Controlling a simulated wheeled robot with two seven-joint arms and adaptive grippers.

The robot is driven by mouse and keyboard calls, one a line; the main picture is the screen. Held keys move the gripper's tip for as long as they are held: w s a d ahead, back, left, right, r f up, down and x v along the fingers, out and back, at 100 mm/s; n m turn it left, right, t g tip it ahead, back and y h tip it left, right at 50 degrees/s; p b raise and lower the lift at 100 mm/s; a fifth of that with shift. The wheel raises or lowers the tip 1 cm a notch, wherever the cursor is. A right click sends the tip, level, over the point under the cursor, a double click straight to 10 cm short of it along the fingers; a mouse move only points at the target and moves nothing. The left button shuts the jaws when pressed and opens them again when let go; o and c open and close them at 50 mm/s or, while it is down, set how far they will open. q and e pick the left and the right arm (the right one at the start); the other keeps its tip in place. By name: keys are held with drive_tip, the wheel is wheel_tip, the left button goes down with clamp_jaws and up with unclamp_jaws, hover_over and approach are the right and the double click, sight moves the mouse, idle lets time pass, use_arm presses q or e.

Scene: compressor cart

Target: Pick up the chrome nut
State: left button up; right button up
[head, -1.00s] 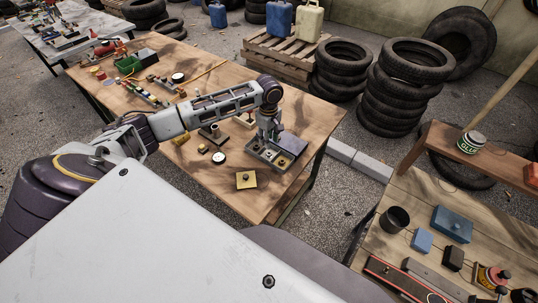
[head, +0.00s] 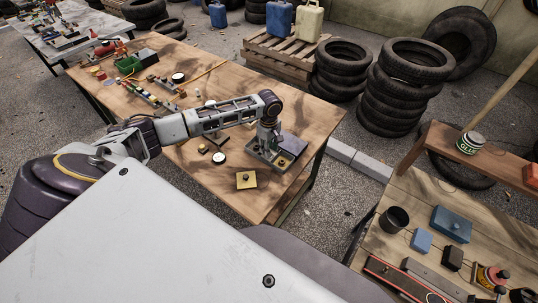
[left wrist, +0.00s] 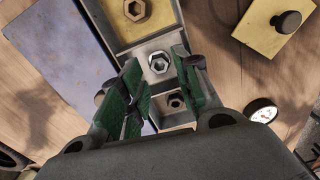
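A grey tray (left wrist: 153,45) with compartments in a row lies on the wooden table; it also shows in the head view (head: 256,159). The chrome nut (left wrist: 159,62), a bright silver hexagon, sits in the middle compartment. A brass-coloured nut (left wrist: 136,10) is in the yellow-floored compartment above it, and a darker nut (left wrist: 175,101) is in the one below. My left gripper (left wrist: 157,60) is open over the tray, its green-padded fingers on either side of the chrome nut. Contact cannot be told. In the head view the gripper (head: 266,148) hides part of the tray. My right gripper is not in view.
A blue-grey plate (left wrist: 62,72) lies beside the tray. A yellow block with a dark knob (head: 246,180) and a round gauge (head: 219,158) are nearby on the table (head: 240,207). Stacked tyres (head: 395,95) stand on the floor beyond.

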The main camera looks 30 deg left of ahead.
use_arm(q)
drive_tip(key=shift+f, duration=1.6)
drive_tip(key=shift+c, duration=0.2)
drive_tip(key=c, duration=0.6)
drive_tip(key=shift+c, duration=0.2)
drive_tip(key=shift+r, duration=0.1)
wheel_tip(320, 180, up, 10)
